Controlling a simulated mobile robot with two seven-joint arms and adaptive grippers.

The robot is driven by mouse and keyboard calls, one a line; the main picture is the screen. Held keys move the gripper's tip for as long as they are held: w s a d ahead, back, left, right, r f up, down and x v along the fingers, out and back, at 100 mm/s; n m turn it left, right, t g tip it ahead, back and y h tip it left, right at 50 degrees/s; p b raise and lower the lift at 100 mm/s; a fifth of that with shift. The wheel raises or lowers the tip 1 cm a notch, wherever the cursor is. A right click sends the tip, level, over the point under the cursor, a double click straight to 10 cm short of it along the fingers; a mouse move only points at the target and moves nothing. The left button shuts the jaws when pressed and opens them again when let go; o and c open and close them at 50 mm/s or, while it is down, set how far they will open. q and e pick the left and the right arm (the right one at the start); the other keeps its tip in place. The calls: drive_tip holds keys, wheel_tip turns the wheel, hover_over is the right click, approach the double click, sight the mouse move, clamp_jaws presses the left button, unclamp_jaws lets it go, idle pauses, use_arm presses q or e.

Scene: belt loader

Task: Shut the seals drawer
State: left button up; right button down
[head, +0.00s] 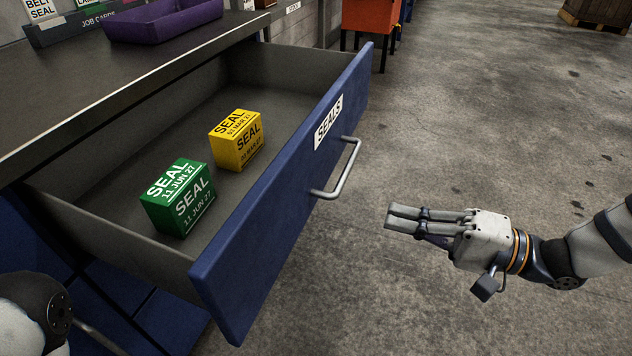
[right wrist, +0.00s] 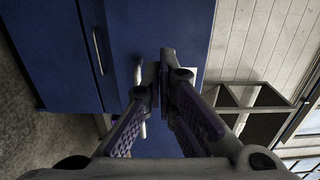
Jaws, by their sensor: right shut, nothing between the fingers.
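The seals drawer (head: 290,200) is pulled well out of the bench, with a blue front, a white SEALS label (head: 328,122) and a grey bar handle (head: 340,170). Inside it sit a green seal box (head: 178,198) and a yellow seal box (head: 236,140). My right gripper (head: 388,217) is shut and empty, to the right of the handle and apart from it, with fingers pointing toward the drawer front. In the right wrist view the shut fingertips (right wrist: 159,75) show before the blue front and hide part of the handle. At the lower left only part of my left arm shows.
The dark bench top (head: 100,65) carries a purple tray (head: 165,20) and a JOB CARDS holder (head: 95,20). An orange bin (head: 370,15) stands behind the drawer. The concrete floor (head: 480,110) to the right is clear. A wooden crate (head: 597,12) stands far back.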

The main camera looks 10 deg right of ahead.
sight(299, 195)
drive_tip(key=b+x, duration=0.2)
drive_tip(key=x, duration=1)
drive_tip(key=shift+a, duration=0.35)
use_arm(q)
drive_tip(key=shift+x, duration=1.15)
use_arm(e)
drive_tip(key=shift+w+a, duration=0.2)
drive_tip(key=shift+a, duration=0.05)
use_arm(q)
drive_tip(key=shift+s+a, duration=0.1)
drive_tip(key=shift+s, duration=0.05)
